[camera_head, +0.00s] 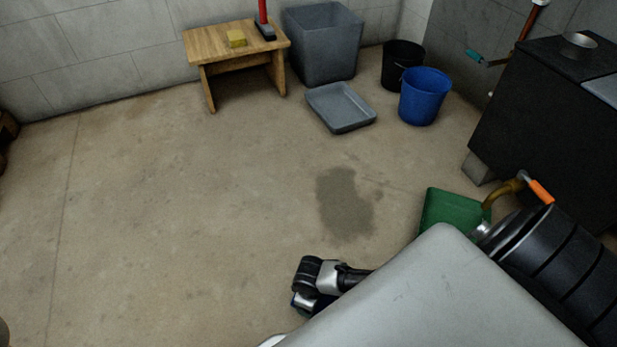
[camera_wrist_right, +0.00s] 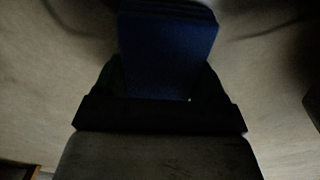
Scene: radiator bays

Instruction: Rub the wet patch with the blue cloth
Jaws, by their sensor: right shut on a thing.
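The wet patch (camera_head: 345,203) is a dark, irregular stain on the bare concrete floor in the head view. My right gripper (camera_head: 308,284) is below and slightly left of the patch in the picture, apart from it. It is shut on the blue cloth (camera_wrist_right: 168,52), which fills the upper middle of the right wrist view. In the head view only a small blue bit of the cloth shows under the gripper. I cannot tell whether the cloth touches the floor. My left gripper is not in view.
A grey tray (camera_head: 341,107), a blue bucket (camera_head: 425,97), a black bucket (camera_head: 402,62), a grey bin (camera_head: 323,45) and a wooden stool (camera_head: 222,45) stand behind the patch. A green object (camera_head: 452,209) lies right of it. The floor to the left is clear.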

